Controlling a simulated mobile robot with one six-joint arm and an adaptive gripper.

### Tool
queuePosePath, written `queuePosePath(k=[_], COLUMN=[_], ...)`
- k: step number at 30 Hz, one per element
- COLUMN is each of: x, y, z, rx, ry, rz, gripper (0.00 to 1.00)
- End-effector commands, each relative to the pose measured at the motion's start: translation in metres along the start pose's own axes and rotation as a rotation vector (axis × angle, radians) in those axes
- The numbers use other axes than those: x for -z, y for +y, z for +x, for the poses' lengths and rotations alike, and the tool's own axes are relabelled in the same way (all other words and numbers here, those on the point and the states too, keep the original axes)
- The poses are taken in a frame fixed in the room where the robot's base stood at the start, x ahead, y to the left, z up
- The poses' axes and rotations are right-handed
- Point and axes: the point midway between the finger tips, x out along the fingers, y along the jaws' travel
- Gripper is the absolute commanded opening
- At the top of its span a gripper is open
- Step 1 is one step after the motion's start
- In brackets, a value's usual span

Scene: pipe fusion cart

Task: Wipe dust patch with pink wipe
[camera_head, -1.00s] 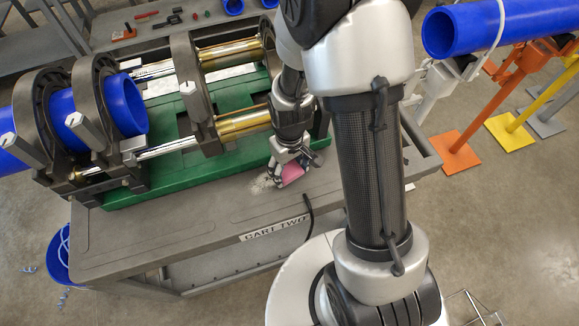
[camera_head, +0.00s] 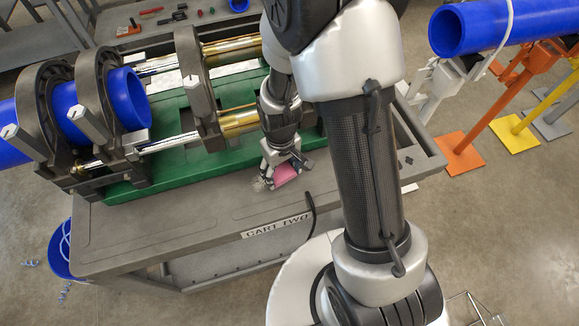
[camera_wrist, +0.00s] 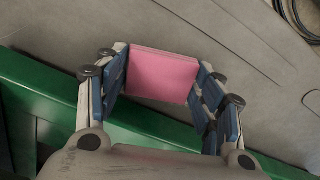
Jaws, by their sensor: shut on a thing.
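The pink wipe (camera_head: 286,173) is held between the fingers of my gripper (camera_head: 280,178), low over the grey top of the cart (camera_head: 180,222). In the wrist view my gripper (camera_wrist: 163,85) is shut on the pink wipe (camera_wrist: 163,75), with one blue-padded finger at each side. In the head view a small pale speckled dust patch (camera_head: 261,184) shows just left of the wipe. The wipe and gripper hide part of that area. I cannot tell whether the wipe touches the cart top.
The green base (camera_head: 170,178) of the fusion machine lies just behind the gripper, with dark clamps holding a blue pipe (camera_head: 122,97). A black cable (camera_head: 311,213) hangs over the cart's front edge. The cart top is clear at the left front.

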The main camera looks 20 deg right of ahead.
Motion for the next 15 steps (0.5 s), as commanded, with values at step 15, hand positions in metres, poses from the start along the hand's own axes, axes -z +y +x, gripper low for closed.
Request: queuePosePath(k=[15], x=[0.008], y=[-0.030], z=[0.002], rx=[0.000], ry=[0.000], rz=[-0.002], gripper=[0.47])
